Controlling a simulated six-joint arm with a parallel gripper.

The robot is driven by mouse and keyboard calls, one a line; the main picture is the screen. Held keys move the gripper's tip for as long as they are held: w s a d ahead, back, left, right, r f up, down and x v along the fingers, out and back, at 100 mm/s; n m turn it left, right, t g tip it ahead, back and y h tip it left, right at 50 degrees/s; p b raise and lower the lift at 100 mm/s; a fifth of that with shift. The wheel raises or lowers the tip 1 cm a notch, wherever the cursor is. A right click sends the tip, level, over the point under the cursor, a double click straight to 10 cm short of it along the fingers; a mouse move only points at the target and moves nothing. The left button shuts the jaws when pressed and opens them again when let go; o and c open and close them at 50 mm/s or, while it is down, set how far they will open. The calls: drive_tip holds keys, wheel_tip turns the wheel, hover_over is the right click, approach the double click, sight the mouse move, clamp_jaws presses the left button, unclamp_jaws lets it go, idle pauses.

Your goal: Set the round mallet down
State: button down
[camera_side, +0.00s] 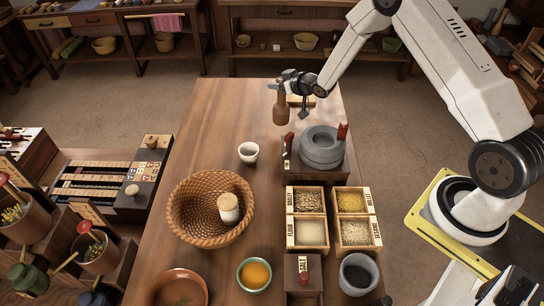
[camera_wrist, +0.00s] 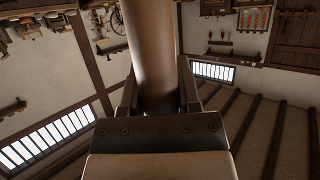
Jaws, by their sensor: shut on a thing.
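The round mallet (camera_side: 280,110) is brown wood. It hangs upright, thick end down, from my gripper (camera_side: 287,84) above the far part of the wooden table, beyond and left of the grey stone quern (camera_side: 322,147). In the wrist view the mallet (camera_wrist: 152,45) shows as a smooth brown shaft between the two dark fingers of my gripper (camera_wrist: 158,92), which are shut on it. Whether its lower end touches anything is hard to tell; it looks raised.
A yellowish piece (camera_side: 301,101) lies behind the mallet. The table's (camera_side: 222,120) far left is bare.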

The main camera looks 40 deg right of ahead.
sight(285, 96)
drive_tip(key=shift+f, duration=0.25)
drive_tip(key=shift+f, duration=2.2)
drive_tip(key=shift+c, duration=1.6)
unclamp_jaws()
drive_tip(key=shift+v, duration=0.95)
drive_tip(key=shift+s+r, duration=0.15)
drive_tip(key=shift+r, duration=1.15)
drive_tip(key=shift+s+r, duration=0.15)
drive_tip(key=shift+r, duration=1.1)
drive_tip(key=shift+s+r, duration=0.2)
drive_tip(key=shift+r, duration=1.1)
